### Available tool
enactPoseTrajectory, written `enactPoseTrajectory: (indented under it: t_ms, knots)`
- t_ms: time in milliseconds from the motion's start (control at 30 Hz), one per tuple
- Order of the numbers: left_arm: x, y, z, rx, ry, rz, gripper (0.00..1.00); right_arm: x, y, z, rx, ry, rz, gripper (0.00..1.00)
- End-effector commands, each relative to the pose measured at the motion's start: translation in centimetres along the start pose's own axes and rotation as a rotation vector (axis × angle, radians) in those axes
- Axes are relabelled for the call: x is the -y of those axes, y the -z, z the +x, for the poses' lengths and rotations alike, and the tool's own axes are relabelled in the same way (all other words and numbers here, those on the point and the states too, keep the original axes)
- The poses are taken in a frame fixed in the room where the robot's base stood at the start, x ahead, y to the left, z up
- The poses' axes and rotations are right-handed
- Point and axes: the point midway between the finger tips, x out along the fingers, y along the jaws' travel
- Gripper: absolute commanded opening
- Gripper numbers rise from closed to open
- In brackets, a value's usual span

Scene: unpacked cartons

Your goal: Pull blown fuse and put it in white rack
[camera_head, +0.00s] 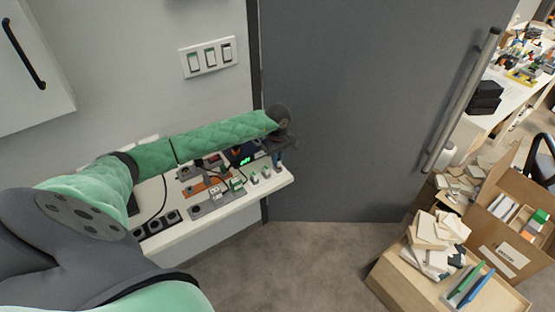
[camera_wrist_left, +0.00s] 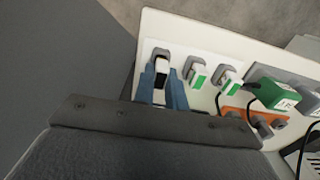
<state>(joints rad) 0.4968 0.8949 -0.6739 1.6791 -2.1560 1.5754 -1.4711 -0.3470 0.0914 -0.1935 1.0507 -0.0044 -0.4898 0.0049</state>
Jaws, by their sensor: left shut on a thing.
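My left gripper (camera_head: 279,160) reaches over the right end of the white shelf (camera_head: 215,217). In the left wrist view its two blue fingers (camera_wrist_left: 163,82) are shut on a small white-and-black piece (camera_wrist_left: 162,68), apparently a fuse, at a grey holder. The fingers hide much of it, and I cannot tell whether it is still seated. Two similar white-and-green pieces (camera_wrist_left: 197,74) (camera_wrist_left: 228,79) stand in grey holders beside it; they also show in the head view (camera_head: 254,179) (camera_head: 266,172). I cannot make out a separate white rack. My right gripper is not in view.
A grey door (camera_head: 350,110) stands close behind and right. Open cartons (camera_head: 515,235) and stacked boards (camera_head: 437,235) lie at right.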

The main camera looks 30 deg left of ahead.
Motion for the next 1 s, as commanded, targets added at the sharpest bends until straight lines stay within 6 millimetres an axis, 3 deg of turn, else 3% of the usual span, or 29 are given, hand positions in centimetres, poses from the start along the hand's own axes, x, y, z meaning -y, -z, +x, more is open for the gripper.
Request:
enactPoseTrajectory:
  t_ms: [1000]
  knots:
    - [0.0,0.1,0.0,-0.001,-0.001,0.0,0.0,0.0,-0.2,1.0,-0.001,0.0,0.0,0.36]
